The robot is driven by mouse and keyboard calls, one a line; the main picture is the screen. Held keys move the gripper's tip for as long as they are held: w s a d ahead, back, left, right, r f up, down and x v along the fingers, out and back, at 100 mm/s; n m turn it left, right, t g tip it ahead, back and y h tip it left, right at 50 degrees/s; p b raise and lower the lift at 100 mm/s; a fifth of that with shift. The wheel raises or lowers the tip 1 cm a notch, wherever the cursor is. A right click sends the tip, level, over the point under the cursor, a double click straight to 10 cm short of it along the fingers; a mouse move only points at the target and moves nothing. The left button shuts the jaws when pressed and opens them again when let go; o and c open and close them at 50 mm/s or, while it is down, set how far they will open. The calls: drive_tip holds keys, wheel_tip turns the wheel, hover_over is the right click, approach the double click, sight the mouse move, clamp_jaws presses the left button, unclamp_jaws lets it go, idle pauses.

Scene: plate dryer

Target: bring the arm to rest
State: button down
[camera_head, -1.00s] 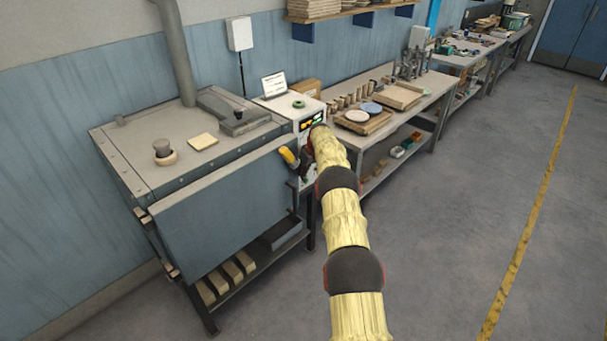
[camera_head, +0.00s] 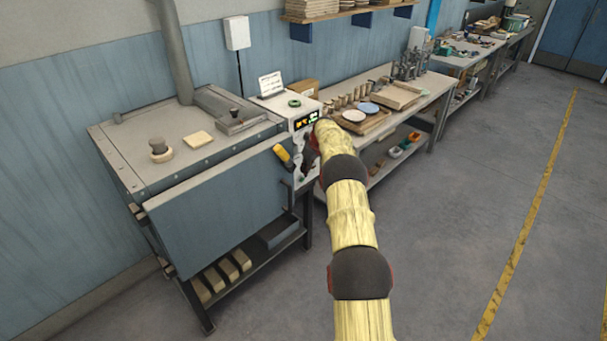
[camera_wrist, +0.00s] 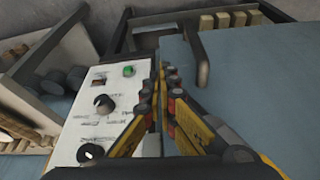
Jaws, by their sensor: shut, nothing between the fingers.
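My gripper (camera_wrist: 160,72) is shut and empty, its yellow and black fingers together in the wrist view. It hangs in front of a white control panel (camera_wrist: 108,108) with black knobs and a green button, beside the dryer's blue door (camera_wrist: 245,80). In the head view my gripper's yellow part (camera_head: 283,155) shows by the right edge of the dryer (camera_head: 215,205); its fingertips are hard to make out there. My yellow arm reaches up from the bottom of that view. I cannot tell whether the gripper touches anything.
A dark door handle (camera_wrist: 198,58) stands close to the right of the fingers. A workbench (camera_head: 425,95) with plates and cups stands behind my arm. Bricks (camera_head: 228,268) lie on the shelf under the dryer. The floor (camera_head: 450,220) on the right is clear.

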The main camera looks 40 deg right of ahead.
drive_tip(key=v, duration=0.5)
drive_tip(key=shift+s+d+r, duration=0.2)
drive_tip(key=shift+s+d, duration=0.1)
drive_tip(key=shift+s, duration=0.05)
